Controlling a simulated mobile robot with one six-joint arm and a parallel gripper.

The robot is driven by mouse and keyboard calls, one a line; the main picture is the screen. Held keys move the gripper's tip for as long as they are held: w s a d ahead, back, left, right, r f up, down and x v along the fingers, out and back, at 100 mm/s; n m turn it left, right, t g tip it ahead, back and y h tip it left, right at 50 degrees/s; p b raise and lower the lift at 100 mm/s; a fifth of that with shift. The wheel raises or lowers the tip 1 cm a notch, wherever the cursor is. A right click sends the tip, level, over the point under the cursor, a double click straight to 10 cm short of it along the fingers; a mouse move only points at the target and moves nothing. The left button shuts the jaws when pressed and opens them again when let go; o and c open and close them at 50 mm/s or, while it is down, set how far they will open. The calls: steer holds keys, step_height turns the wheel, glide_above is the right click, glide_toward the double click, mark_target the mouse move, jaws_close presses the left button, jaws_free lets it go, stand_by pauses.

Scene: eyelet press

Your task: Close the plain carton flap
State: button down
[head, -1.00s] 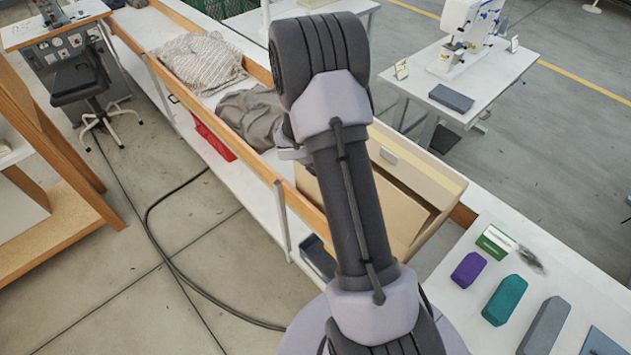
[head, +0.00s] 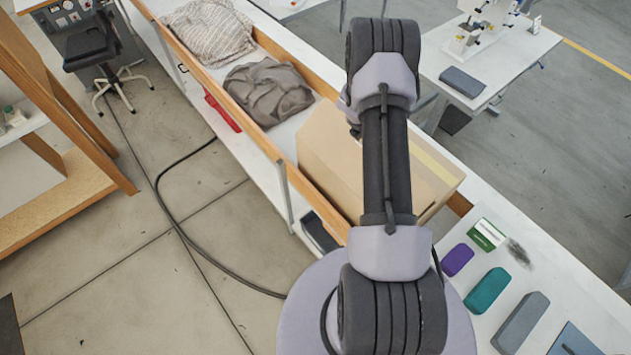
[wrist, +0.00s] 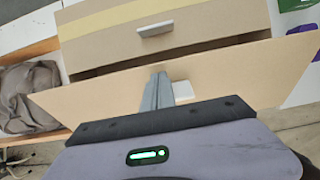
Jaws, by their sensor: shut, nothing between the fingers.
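The carton's plain flap (head: 330,155) is a bare brown panel at the carton's left side in the head view, tilted up and partly hidden by my arm. In the wrist view the plain flap (wrist: 95,98) spans the picture, with a white tab beside my fingers. Beyond it the carton's yellow-striped flap (wrist: 225,25) bears another white tab, with a dark narrow gap between the two flaps. The striped flap also shows in the head view (head: 440,170). My gripper (wrist: 160,77) is shut and empty, with its fingertips at the plain flap; I cannot tell whether they touch.
The carton stands on a long white bench with a wooden rail. Grey cloth (head: 268,90) and a striped cushion (head: 208,32) lie behind it. A purple block (head: 457,260), a teal block (head: 487,291) and a green-white box (head: 486,234) lie at the right.

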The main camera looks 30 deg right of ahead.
steer(key=d+f+b, duration=0.1)
steer(key=d+f, duration=0.1)
steer(key=f, duration=0.1)
steer(key=shift+w+d, duration=0.1)
steer(key=shift+d, duration=0.25)
steer(key=shift+b+x, duration=0.7)
steer(key=shift+x, duration=0.5)
steer(key=shift+d+r, duration=0.1)
steer(key=shift+d, duration=0.05)
